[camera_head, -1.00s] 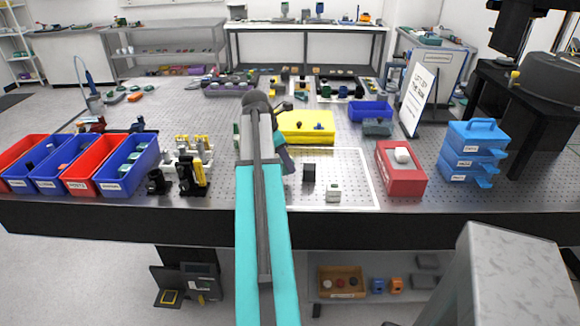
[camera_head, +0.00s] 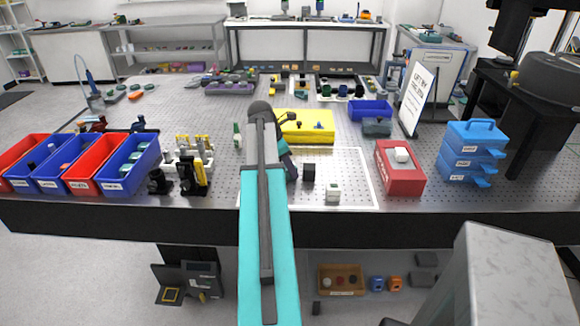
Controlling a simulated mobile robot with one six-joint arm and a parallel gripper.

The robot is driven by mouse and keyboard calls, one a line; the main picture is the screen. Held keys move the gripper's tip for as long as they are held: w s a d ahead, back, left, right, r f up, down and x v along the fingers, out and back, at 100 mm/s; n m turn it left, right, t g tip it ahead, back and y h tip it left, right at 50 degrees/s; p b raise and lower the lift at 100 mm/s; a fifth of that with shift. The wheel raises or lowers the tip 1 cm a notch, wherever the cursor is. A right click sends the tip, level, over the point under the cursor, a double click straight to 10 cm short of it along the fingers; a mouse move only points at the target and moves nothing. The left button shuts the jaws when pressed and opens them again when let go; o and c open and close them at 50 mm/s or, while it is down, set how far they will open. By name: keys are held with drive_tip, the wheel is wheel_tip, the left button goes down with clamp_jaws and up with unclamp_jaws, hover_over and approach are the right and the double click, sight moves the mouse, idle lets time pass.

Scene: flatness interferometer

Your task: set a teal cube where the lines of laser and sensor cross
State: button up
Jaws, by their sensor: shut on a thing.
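My arm reaches over the perforated bench, and my gripper (camera_head: 288,165) shows only as a dark part at its right side. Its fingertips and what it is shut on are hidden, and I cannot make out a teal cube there. Just right of it a small black block (camera_head: 308,173) stands on the white-outlined area (camera_head: 355,172). A small white block with a greenish face (camera_head: 333,192) stands nearer the front edge, to the right of the black block. I cannot tell which of these is laser or sensor, and I see no lines from them.
A yellow case (camera_head: 310,124) lies behind the outlined area. A red box (camera_head: 400,176) with a white piece on top and stacked blue cases (camera_head: 472,158) stand right. Red and blue bins (camera_head: 128,168) and yellow-black fixtures (camera_head: 193,177) stand left. The outlined area's right part is clear.

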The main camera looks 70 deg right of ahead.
drive_tip(key=shift+f, duration=0.1)
idle(0.3)
drive_tip(key=o, duration=1.2)
drive_tip(key=shift+o, duration=0.2)
drive_tip(key=b+v, duration=0.2)
drive_tip(key=v, duration=1)
